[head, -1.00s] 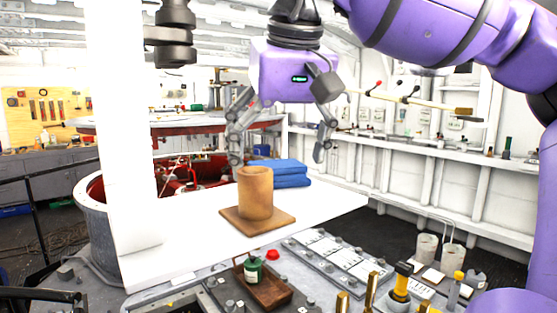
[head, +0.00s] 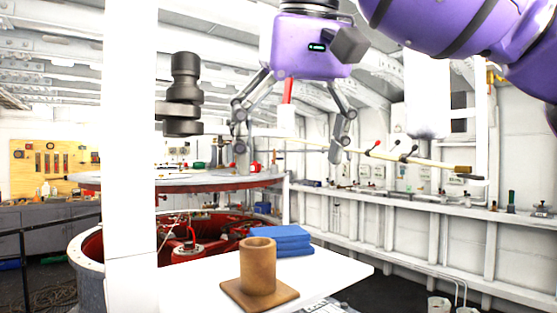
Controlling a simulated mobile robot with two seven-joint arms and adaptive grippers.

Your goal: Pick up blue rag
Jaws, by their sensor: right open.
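The blue rag (head: 279,241) lies folded in a stack of layers on a white tabletop (head: 345,277), behind a brown cylinder. The cylinder hides part of its left front side. My right gripper (head: 290,152) hangs from above with its two fingers spread wide, open and empty. In the picture its fingertips are well above the rag, with a clear gap between. My left gripper is not in view.
The brown cylinder (head: 258,267) stands upright on a square brown base (head: 237,293) in front of the rag. A white post (head: 130,170) stands at left. A round red-edged platform (head: 180,183) is behind. The tabletop right of the rag is clear.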

